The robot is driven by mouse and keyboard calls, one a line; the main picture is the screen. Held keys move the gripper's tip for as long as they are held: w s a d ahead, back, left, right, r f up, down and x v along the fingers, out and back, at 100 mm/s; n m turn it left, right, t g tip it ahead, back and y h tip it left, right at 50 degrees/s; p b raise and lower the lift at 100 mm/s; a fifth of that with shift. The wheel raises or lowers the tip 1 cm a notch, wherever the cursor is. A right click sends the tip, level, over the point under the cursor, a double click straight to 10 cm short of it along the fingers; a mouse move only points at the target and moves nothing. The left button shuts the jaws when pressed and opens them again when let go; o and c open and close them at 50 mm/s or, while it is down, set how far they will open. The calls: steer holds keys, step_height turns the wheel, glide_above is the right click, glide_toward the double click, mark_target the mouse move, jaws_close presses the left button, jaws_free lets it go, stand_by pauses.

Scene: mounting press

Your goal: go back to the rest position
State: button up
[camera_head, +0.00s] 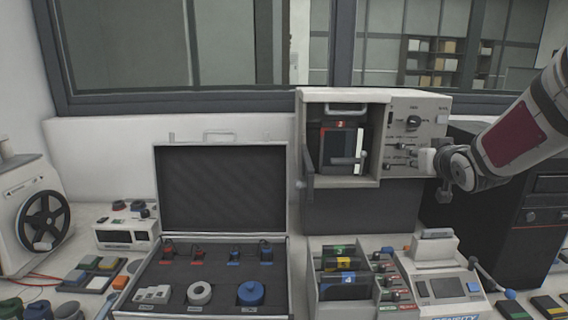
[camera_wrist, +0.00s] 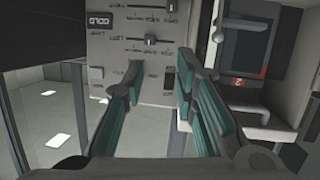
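The mounting press (camera_head: 423,110) stands on the bench in the middle of the head view. Its front chamber is open and holds a dark cartridge (camera_head: 337,146) with a red label marked 2. My gripper (camera_head: 432,162) is in front of the right side of the press's control panel, with my arm coming in from the right. In the wrist view my gripper (camera_wrist: 158,68) has its teal-padded fingers apart, with only the panel (camera_wrist: 115,45) showing between them. The chamber, with its red label (camera_wrist: 238,82), shows to the right there. Whether a fingertip touches the panel cannot be told.
An open case (camera_head: 222,190) with small parts stands left of the press. A rack of numbered cartridges (camera_head: 345,275) and a density device (camera_head: 447,288) stand in front. A dark computer-like box (camera_head: 540,215) is under my arm at right. A window frame (camera_head: 200,101) runs behind.

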steer(key=s+a+f+g, duration=0.2)
steer(key=s+a, duration=0.3)
steer(key=s, duration=0.8)
steer(key=s+a+f+g+y, duration=0.1)
steer(key=s+a+g, duration=0.3)
steer(key=s, duration=0.9)
steer(key=s+a+f+g+y, duration=0.1)
steer(key=s+a+f+g, duration=0.2)
steer(key=s, duration=1)
steer(key=a, duration=0.3)
steer(key=shift+s+f+n+g, duration=0.2)
steer(key=shift+f+n+g, duration=0.1)
steer(key=shift+g, duration=0.1)
steer(key=shift+a, duration=0.1)
